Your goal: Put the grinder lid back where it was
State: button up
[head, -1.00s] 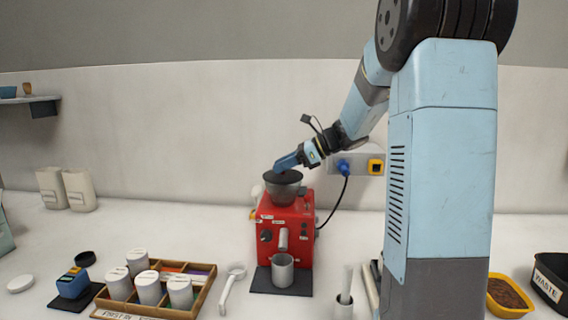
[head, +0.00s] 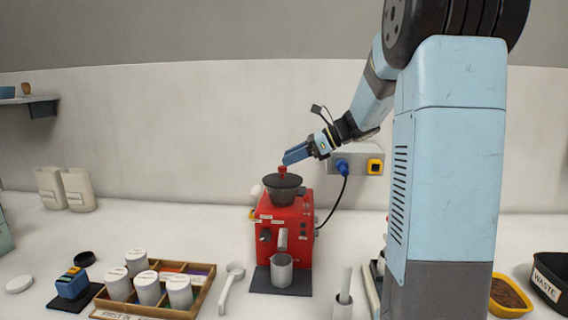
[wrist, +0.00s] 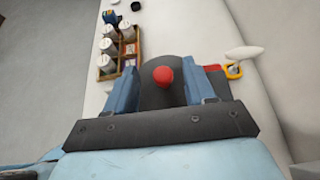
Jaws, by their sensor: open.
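The red grinder (head: 284,232) stands on a dark mat near the middle of the counter. The dark grinder lid (head: 284,181) with a red knob (head: 283,171) sits on top of the grinder's hopper (head: 281,195). The lid also shows in the wrist view (wrist: 160,96), with its red knob (wrist: 163,75) between the finger tips. My gripper (head: 287,158) is open just above and beside the knob. It appears empty, with a finger on each side of the knob in the wrist view.
A grey cup (head: 282,270) stands on the mat before the grinder. A wooden tray (head: 203,300) with several white canisters is to the left, with a white scoop (head: 232,285) beside it. A wall socket box (head: 357,160) with a blue plug is behind the arm.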

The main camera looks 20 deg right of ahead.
jog(key=v, duration=0.8)
jog(key=s+a+f+n+g+h, duration=0.1)
jog(key=s+a+n+h, duration=0.2)
jog(key=s+a+n, duration=0.3)
jog(key=s+a+f+n+g+h, duration=0.1)
jog(key=s+a+f+n+h, duration=0.15)
jog(key=s, duration=0.55)
jog(key=s+f+n+t+h, duration=0.2)
jog(key=s+f+n+h, duration=0.2)
jog(key=s+n, duration=1)
jog(key=shift+a+t+h, duration=0.4)
jog(key=shift+a+h, duration=0.05)
jog(key=shift+h, duration=0.5)
jog(key=shift+s+f, duration=0.1)
jog(key=shift+f, duration=0.05)
